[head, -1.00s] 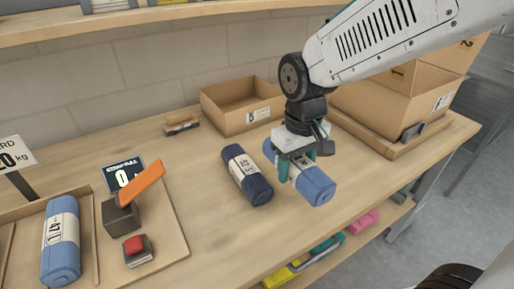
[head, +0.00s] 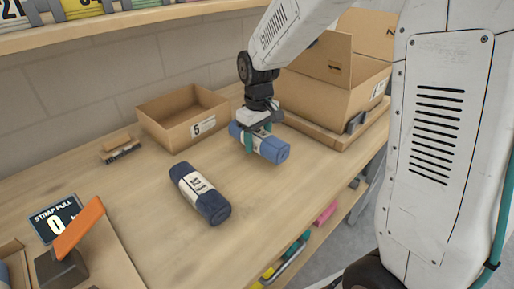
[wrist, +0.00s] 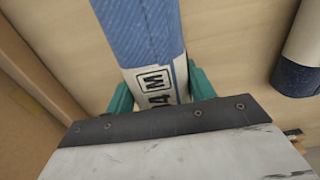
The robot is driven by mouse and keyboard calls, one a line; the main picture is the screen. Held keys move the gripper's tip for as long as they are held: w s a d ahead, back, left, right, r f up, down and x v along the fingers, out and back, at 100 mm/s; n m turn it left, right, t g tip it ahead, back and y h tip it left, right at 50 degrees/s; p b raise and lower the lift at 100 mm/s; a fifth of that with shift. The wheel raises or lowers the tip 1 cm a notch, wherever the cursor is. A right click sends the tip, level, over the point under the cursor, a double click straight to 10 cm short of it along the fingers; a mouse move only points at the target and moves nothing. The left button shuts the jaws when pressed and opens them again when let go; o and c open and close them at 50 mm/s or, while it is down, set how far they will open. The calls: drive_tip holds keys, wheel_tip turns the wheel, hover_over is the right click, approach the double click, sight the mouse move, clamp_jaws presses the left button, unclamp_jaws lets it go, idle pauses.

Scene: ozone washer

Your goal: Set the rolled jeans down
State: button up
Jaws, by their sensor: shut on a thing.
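The light-blue rolled jeans (head: 271,147) with a white paper band are between the green fingers of my gripper (head: 258,142). My gripper is shut on the roll from above. The roll is at or just above the wooden table (head: 120,210); I cannot tell whether it touches. A dark navy roll (head: 200,193) with a white band lies apart on the table, to the left and nearer.
An open cardboard box marked 5 (head: 185,118) stands behind and left of the held roll. A larger cardboard box (head: 335,75) stands close on the right. A strap-pull device with an orange lever (head: 78,230) is at front left. Bare table lies around the navy roll.

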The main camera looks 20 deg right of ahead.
drive_tip(key=shift+w+d+f, duration=0.1)
drive_tip(key=shift+w+d, duration=0.05)
drive_tip(key=shift+f, duration=1.65)
drive_tip(key=shift+f, duration=0.2)
drive_tip(key=o, duration=1.2)
drive_tip(key=shift+r, duration=0.15)
